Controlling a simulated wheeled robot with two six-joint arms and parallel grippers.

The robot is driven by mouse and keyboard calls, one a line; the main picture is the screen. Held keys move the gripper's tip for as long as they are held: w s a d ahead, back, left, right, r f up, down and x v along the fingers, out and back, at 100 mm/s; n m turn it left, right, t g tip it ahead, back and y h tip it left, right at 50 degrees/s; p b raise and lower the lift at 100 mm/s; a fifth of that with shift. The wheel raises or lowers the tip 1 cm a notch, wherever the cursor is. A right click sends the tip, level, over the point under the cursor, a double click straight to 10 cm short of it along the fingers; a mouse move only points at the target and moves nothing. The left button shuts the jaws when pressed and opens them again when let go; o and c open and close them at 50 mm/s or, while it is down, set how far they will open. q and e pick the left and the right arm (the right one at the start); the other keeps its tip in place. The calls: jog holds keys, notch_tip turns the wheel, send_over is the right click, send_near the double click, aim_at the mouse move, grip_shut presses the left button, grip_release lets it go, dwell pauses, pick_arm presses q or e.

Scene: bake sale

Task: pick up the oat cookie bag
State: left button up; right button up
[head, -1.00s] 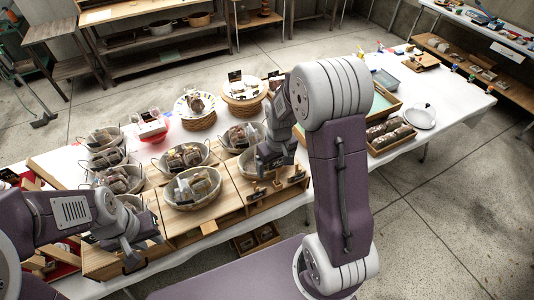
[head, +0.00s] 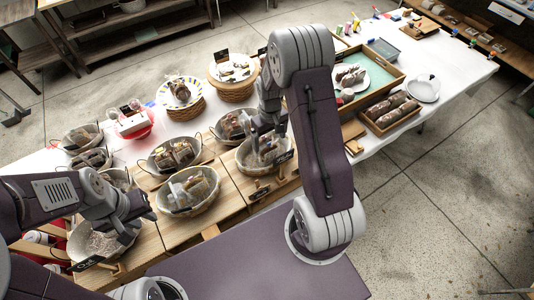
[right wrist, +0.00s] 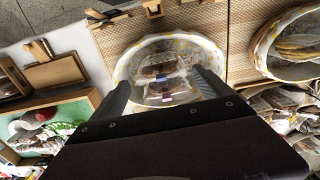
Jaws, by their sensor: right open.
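Several baskets on wooden stands hold clear bags of baked goods, and I cannot tell from the labels which is the oat cookie bag. My right gripper (head: 260,142) is over the rightmost front basket (head: 243,163). In the right wrist view its open fingers (right wrist: 163,88) point down at a clear bag of brown cookies (right wrist: 165,72) inside the pale lined basket (right wrist: 128,62). I cannot tell whether they touch it. My left gripper (head: 127,222) hangs above the lower left basket (head: 85,240); its jaws are too small to judge.
Another filled basket (head: 187,208) stands left of the right gripper's basket. Dark signs, one (head: 87,263) at the lower left, stand before baskets. A wooden tray of loaves (head: 388,128) and a white plate (head: 424,97) lie to the right. Cake stands are behind.

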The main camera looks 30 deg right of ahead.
aim_at(269, 146)
jog(key=shift+w+f, duration=0.1)
jog(key=shift+w, duration=0.05)
jog(key=f, duration=0.1)
jog(key=f+p, duration=0.1)
jog(key=f, duration=0.1)
jog(key=shift+w+f, duration=0.2)
jog(key=shift+f, duration=0.05)
jog(key=shift+s+f+p, duration=0.2)
jog(key=shift+f+p, duration=0.1)
notch_tip(269, 146, down, 4)
jog(key=shift+s+a+p, duration=0.1)
jog(key=shift+a+p, duration=0.05)
jog(key=shift+p, duration=0.65)
jog(key=shift+f, duration=0.5)
jog(key=c, duration=0.7)
pick_arm(q)
jog(key=r, duration=0.3)
jog(key=shift+w, duration=0.3)
pick_arm(e)
jog(key=c, duration=0.3)
